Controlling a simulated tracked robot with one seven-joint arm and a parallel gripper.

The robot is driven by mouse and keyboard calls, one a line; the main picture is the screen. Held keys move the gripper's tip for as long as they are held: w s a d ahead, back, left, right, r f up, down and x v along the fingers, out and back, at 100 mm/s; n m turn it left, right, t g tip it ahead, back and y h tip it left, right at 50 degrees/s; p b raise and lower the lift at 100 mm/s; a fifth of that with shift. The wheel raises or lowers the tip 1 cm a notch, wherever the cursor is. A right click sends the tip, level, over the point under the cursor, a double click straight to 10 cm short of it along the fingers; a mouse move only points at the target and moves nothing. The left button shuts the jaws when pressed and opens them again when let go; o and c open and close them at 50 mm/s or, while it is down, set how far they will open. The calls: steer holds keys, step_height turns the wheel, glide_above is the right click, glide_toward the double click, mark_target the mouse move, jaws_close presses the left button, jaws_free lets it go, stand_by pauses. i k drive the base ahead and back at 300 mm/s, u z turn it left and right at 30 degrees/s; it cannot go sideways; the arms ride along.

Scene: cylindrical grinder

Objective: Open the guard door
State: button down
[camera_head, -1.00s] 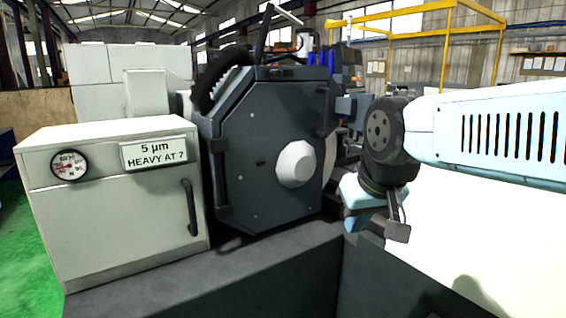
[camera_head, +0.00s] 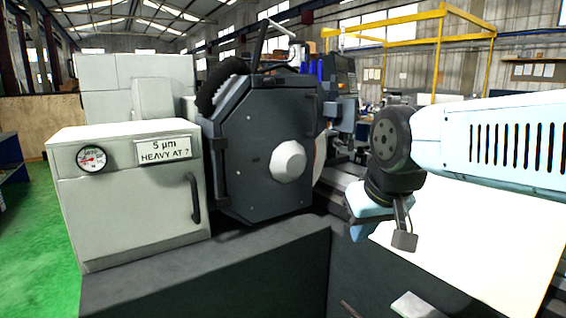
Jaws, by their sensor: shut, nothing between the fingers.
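The guard door (camera_head: 255,140) is the dark grey eight-sided panel on the grinder, with a pale round hub (camera_head: 289,161) at its lower right. It looks closed, with a long bar along its left edge and a dark handle (camera_head: 312,106) at its upper right. My gripper (camera_head: 404,240) hangs fingers-down under my light-blue arm, right of the door and well apart from it. Its jaws look shut and empty. The wrist partly hides the machine behind it.
A white cabinet (camera_head: 125,215) with a gauge (camera_head: 91,158), a label plate (camera_head: 164,151) and a dark handle (camera_head: 194,198) stands left of the door. The dark machine base (camera_head: 210,270) runs across the front. Green floor (camera_head: 40,250) is clear at left.

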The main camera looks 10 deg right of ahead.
mark_target(268, 159)
steer(key=k, duration=0.45)
steer(key=u, duration=0.1)
steer(key=i, duration=1.35)
